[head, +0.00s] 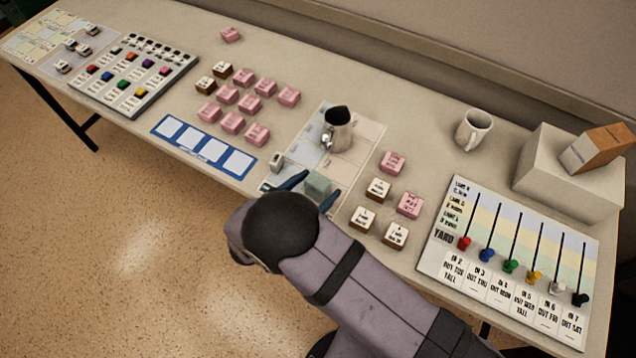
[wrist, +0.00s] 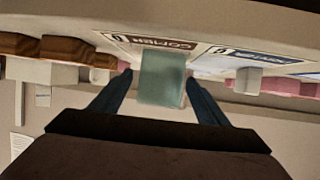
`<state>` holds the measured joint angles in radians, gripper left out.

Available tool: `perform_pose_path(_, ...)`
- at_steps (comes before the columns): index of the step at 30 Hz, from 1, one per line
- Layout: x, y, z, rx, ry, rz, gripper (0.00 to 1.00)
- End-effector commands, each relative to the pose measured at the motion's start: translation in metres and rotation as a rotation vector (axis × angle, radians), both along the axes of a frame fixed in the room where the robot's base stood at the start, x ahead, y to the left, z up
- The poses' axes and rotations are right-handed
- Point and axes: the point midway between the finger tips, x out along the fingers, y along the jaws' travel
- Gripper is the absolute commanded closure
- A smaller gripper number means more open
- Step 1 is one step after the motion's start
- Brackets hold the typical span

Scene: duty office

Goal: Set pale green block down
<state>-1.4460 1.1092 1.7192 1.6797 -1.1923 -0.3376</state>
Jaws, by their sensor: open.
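The pale green block (head: 318,185) sits at the near end of a printed paper sheet (head: 368,135) on the table. My gripper (head: 310,190) is at the table's front edge with its two dark blue fingers apart, one on each side of the block. In the wrist view the pale green block (wrist: 163,78) stands between the open fingertips (wrist: 160,88), with a gap visible at its left side. Whether the right finger touches it I cannot tell. The block's underside is hidden.
A metal pitcher (head: 338,130) stands on the sheet behind the block. A small whitish block (head: 276,161) is close left of my gripper. Pink and white blocks (head: 378,189) stand to the right. A blue strip with white squares (head: 203,146) lies left. A mug (head: 473,130) stands further back.

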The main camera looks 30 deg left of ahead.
Motion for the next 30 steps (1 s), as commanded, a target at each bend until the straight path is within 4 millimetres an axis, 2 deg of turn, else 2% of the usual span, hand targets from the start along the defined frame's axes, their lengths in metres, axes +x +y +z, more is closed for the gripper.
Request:
perform_pose_path(3, 0.0071, -0.0009, -0.0028, -0.001, 0.001, 0.0, 0.31)
perform_pose_path(10, 0.0082, -0.0007, -0.004, 0.0, 0.0, 0.001, 0.31)
perform_pose_path(11, 0.0082, -0.0007, -0.004, 0.0, 0.0, 0.001, 0.34)
perform_pose_path(18, 0.0083, -0.0004, -0.0027, 0.001, -0.002, 0.001, 0.91)
perform_pose_path(19, 0.0083, -0.0004, -0.0027, 0.001, -0.002, 0.001, 0.93)
perform_pose_path(30, 0.0083, 0.0, 0.0014, 0.002, -0.002, 0.001, 0.93)
